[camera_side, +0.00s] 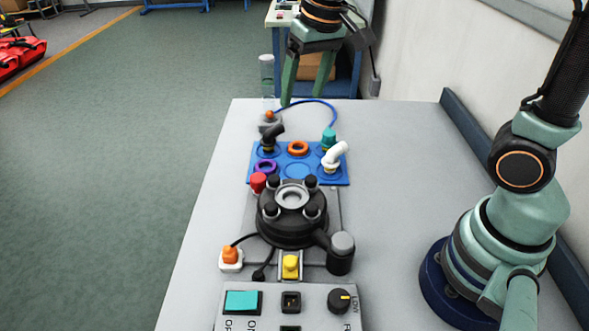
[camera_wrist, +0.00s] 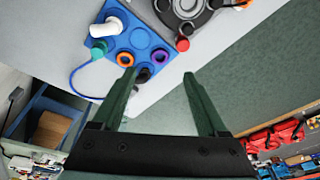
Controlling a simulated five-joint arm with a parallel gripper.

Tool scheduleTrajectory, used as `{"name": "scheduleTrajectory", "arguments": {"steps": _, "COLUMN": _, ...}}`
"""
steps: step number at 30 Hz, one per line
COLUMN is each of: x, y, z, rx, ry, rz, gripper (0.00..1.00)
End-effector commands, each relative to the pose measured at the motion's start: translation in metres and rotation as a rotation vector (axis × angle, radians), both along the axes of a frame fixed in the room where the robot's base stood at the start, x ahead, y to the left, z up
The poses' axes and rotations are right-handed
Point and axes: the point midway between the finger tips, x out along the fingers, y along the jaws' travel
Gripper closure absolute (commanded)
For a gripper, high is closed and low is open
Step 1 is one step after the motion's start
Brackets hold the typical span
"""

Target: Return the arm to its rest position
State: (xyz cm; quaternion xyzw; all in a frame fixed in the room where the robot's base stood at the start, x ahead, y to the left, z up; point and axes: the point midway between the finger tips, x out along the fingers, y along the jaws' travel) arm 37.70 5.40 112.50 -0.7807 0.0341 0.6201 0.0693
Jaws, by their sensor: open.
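My gripper (camera_side: 307,80) hangs above the far end of the table, beyond the blue tray (camera_side: 255,152) in the side view. Its two green fingers are spread apart with nothing between them. In the wrist view my gripper (camera_wrist: 160,78) also shows open and empty, with the blue tray (camera_wrist: 100,57) beyond the fingertips. My arm's base stands at the right of the table in the side view. The arm between the base and the gripper is mostly out of frame.
The blue tray holds orange and purple rings, a white elbow, a black fitting and a teal fitting. A black round housing (camera_side: 275,228) stands nearer, with a control panel (camera_side: 262,318) in front. A clear cylinder (camera_side: 267,75) stands left of my gripper. The table's right side is mostly clear.

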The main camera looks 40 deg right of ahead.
Motion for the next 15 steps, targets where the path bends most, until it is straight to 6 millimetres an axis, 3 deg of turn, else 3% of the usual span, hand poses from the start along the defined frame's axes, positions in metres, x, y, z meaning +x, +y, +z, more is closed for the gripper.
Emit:
{"name": "scheduleTrajectory", "arguments": {"steps": 6, "x": -0.044, "y": -0.029, "z": 0.014, "rx": -0.024, "ry": -0.124, "rz": 0.056, "gripper": 0.24}}
{"name": "scheduleTrajectory", "arguments": {"steps": 15, "x": -0.086, "y": -0.051, "z": 0.009, "rx": -0.072, "ry": -0.243, "rz": 0.118, "gripper": 0.24}}
